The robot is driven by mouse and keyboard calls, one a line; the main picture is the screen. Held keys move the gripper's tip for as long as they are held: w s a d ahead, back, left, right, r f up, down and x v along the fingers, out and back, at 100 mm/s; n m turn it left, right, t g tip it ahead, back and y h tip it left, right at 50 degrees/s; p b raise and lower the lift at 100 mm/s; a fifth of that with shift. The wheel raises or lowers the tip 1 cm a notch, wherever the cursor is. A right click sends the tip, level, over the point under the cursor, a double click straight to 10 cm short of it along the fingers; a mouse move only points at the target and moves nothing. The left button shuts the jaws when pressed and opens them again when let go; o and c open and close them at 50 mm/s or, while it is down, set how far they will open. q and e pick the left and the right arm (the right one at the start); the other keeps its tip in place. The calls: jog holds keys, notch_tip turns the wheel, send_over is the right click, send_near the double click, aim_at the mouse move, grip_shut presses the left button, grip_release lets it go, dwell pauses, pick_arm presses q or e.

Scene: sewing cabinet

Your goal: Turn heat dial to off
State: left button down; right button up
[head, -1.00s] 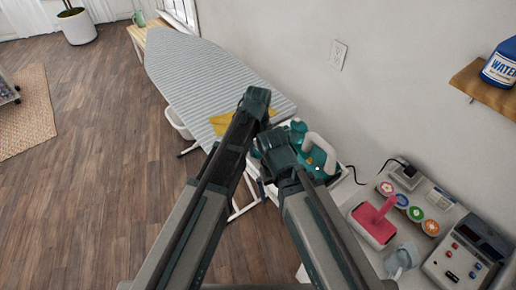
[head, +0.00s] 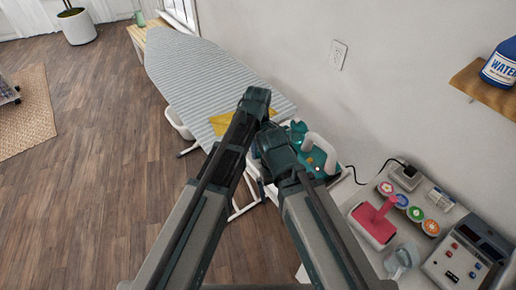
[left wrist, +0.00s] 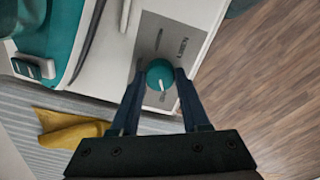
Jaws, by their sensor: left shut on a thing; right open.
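The heat dial (left wrist: 160,73) is a round teal knob with a white pointer line, on a grey panel (left wrist: 160,32) with small lettering. In the left wrist view the two fingers of my left gripper (left wrist: 161,76) are on either side of the dial and shut on it. The pointer line points roughly down in that view, toward my gripper. In the head view my left gripper (head: 257,100) is above the near end of the ironing board, and the dial is hidden behind my arms. My right gripper (head: 272,138) is just below it, open, with its fingertips not clearly visible.
A striped ironing board (head: 205,75) holds a yellow cloth (head: 221,122). A teal iron (head: 318,160) with a white handle sits close right of my right gripper. A white table with a pink-handled device (head: 376,222) and a control box (head: 466,255) stands right.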

dwell(0.5)
pick_arm(q)
jog(key=shift+c, duration=1.9)
grip_release()
jog(key=shift+r, duration=0.15)
pick_arm(e)
jog(key=shift+r, duration=0.1)
pick_arm(q)
notch_tip(320, 180, up, 14)
jog(key=p, duration=1.3)
jog(key=shift+f+p, duration=0.25)
jog(key=shift+p, duration=0.15)
pick_arm(e)
notch_tip(320, 180, up, 14)
jog(key=shift+f, duration=0.2)
pick_arm(q)
jog(key=shift+f, duration=0.15)
pick_arm(e)
jog(key=shift+f, duration=0.2)
pick_arm(q)
notch_tip(320, 180, down, 13)
jog(key=b, duration=1.3)
pick_arm(e)
notch_tip(320, 180, down, 13)
jog(key=shift+r, duration=0.1)
